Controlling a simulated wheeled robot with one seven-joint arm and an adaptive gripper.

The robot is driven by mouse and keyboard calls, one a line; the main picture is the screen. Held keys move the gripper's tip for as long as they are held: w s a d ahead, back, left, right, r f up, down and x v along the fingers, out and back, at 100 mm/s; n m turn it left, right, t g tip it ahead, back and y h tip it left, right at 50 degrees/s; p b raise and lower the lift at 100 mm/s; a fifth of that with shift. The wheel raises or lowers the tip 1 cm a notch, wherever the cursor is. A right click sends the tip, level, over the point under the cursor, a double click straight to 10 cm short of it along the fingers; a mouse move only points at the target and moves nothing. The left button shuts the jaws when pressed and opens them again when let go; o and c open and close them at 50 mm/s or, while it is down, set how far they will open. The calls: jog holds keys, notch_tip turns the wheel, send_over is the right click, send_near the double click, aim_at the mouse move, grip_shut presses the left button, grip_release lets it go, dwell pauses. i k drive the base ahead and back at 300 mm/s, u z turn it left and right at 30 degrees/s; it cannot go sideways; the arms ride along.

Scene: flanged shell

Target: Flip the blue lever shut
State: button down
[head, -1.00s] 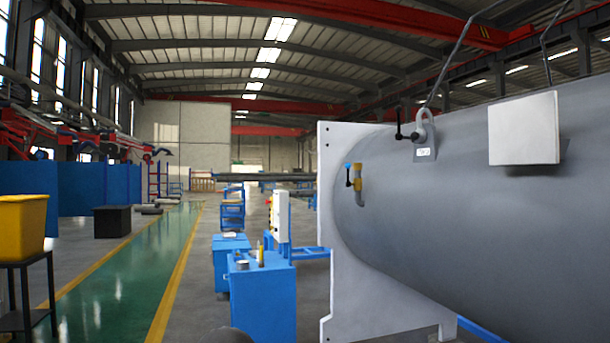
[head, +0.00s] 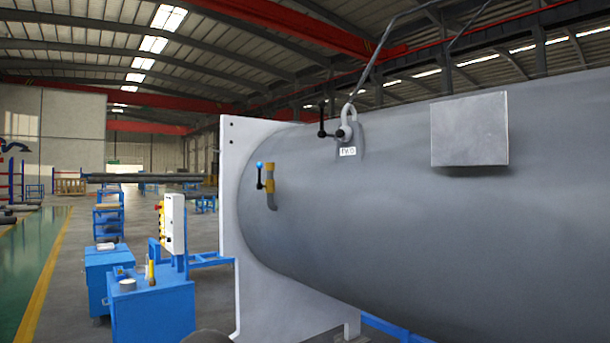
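The blue lever (head: 259,174) is a small handle with a blue tip and a dark shaft. It stands upright beside a brass valve body (head: 269,177) on the left end of the large grey shell (head: 400,230). A grey bent pipe (head: 272,201) runs from the valve down to the shell. The finer detail of the valve is too small to tell. My gripper is not in view.
A pale flange plate (head: 240,150) edges the shell's left end. A black handle (head: 330,133) and lifting shackle (head: 348,125) sit above the valve. A blue cabinet (head: 150,312) and white control box (head: 173,222) stand left. A green floor lane (head: 30,255) lies clear.

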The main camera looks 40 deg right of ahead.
aim_at(260, 173)
jog(key=z, duration=0.55)
jog(key=i, duration=0.5)
jog(key=z, duration=0.5)
jog(key=k, duration=0.65)
jog(key=u, duration=0.3)
jog(key=i, duration=1.65)
jog(key=z, duration=0.55)
